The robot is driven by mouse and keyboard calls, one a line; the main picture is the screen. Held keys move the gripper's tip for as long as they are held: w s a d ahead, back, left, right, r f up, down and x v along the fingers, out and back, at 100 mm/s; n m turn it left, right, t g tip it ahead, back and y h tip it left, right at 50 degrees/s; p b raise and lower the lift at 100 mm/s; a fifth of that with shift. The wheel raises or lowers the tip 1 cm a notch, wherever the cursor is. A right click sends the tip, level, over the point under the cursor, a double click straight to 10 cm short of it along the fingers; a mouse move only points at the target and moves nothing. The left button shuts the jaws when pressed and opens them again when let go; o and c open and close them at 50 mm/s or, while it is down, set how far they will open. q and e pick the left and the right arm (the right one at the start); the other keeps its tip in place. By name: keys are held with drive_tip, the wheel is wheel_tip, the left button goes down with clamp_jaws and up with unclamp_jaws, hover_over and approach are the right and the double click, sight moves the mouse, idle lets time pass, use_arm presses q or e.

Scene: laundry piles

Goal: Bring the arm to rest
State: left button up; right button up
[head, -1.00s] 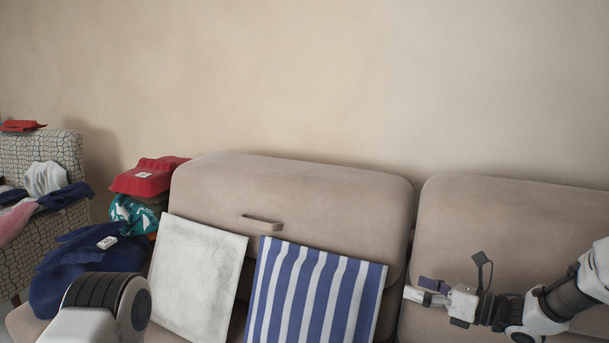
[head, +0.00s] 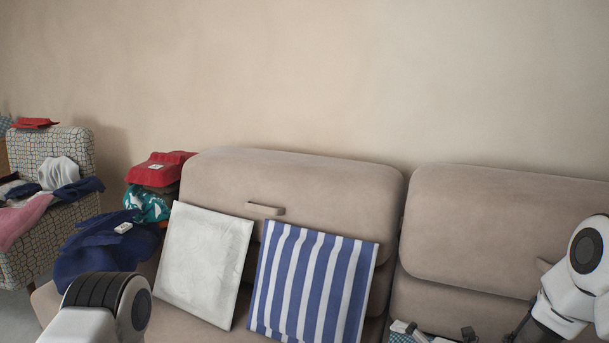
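My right arm comes in from the right edge in the head view. Its gripper (head: 408,332) is low at the bottom edge, in front of the beige sofa (head: 500,225), and is mostly cut off by the frame. I cannot tell whether its fingers are open or shut. My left arm shows only as a rounded white and black link at the lower left. My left gripper is out of view.
A white cushion (head: 205,262) and a blue-and-white striped cushion (head: 313,283) lean on the sofa. Navy cloth (head: 95,250), a teal patterned cloth (head: 146,203) and red cloth (head: 157,168) are piled at its left end. A patterned armchair (head: 78,145) holds more clothes.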

drive_tip(key=s+f+m+g+h, duration=0.2)
drive_tip(key=s+f+m, duration=0.4)
drive_tip(key=s, duration=0.1)
drive_tip(key=s+f+m+g+h, duration=0.2)
drive_tip(key=s+f+m, duration=0.4)
drive_tip(key=s+m, duration=0.1)
drive_tip(key=s+d+f+m+g+h, duration=0.1)
drive_tip(key=s+f+m+g+h, duration=0.1)
drive_tip(key=s+f+m, duration=0.3)
drive_tip(key=shift+s+d+f+m, duration=0.1)
drive_tip(key=shift+s+f+m, duration=0.1)
drive_tip(key=shift+s+m, duration=0.25)
drive_tip(key=shift+s+f+m, duration=0.2)
drive_tip(key=shift+s+m, duration=0.05)
drive_tip(key=shift+s, duration=0.4)
drive_tip(key=s+d+f+m+g+h+b, duration=0.1)
drive_tip(key=s+f+m+g+h, duration=0.1)
drive_tip(key=s+m, duration=0.35)
drive_tip(key=s+d+f+m+g+h, duration=0.1)
drive_tip(key=s+d+m+g, duration=0.15)
drive_tip(key=s, duration=0.65)
wheel_tip(320, 180, down, 9)
drive_tip(key=w+b, duration=0.1)
drive_tip(key=b, duration=0.8)
wheel_tip(320, 180, up, 23)
drive_tip(key=p, duration=2.3)
drive_tip(key=shift+a, duration=0.45)
